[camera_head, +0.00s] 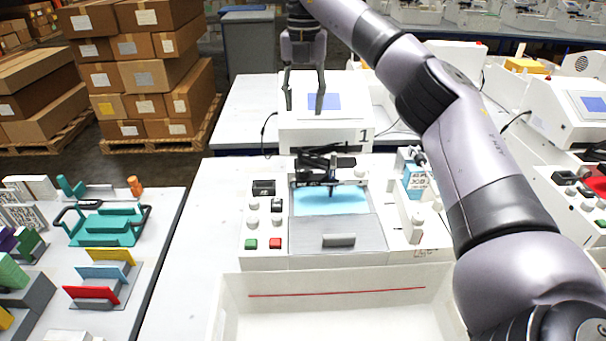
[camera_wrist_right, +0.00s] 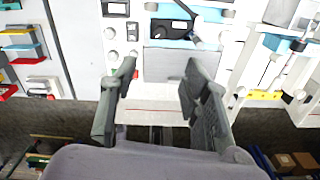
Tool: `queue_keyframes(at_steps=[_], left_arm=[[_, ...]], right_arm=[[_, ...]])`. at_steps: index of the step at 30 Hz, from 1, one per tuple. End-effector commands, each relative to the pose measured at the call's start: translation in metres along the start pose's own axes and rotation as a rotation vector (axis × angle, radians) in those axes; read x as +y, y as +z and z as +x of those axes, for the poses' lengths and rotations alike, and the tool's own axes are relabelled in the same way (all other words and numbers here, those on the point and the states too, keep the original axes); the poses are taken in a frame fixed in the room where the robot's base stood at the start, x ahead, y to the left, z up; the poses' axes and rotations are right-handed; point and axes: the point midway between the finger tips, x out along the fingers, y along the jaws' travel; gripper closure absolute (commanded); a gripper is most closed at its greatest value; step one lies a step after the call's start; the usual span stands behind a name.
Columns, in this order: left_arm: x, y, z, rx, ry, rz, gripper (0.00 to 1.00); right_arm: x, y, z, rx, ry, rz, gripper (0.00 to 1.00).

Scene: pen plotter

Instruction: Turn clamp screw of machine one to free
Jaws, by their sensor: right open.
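Machine one (camera_head: 325,130) is a white plotter with a "1" on its housing. Its black pen carriage (camera_head: 328,164) stands over a light blue sheet (camera_head: 330,200). The clamp screw is too small to make out for certain on the carriage. In the wrist view the black carriage (camera_wrist_right: 183,24) shows near the top, beyond the fingers. My right gripper (camera_head: 304,105) is open and empty, with its fingers pointing down in front of the housing's blue screen, behind and above the carriage. Its two spread fingers also show in the wrist view (camera_wrist_right: 156,88). My left gripper is not in view.
A white tray (camera_head: 235,298) with a red line inside is at the machine's front. Knobs and green and red buttons (camera_head: 275,243) flank the bed. A side table (camera_head: 165,215) holds coloured racks at left. Another plotter (camera_head: 577,110) stands at right. My right arm covers much of the right side.

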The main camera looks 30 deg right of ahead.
Motion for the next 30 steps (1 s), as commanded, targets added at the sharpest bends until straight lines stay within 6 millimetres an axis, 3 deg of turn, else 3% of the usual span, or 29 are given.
queue_keyframes(at_steps=[8,21,30], left_arm=[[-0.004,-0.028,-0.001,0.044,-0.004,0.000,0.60],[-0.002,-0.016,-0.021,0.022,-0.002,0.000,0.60],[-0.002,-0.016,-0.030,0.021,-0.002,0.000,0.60]], right_arm=[[-0.001,0.000,0.035,0.003,-0.002,-0.001,0.57],[-0.001,-0.001,0.128,0.003,-0.003,-0.001,0.57],[-0.001,0.000,0.169,0.001,-0.001,0.001,0.57]])
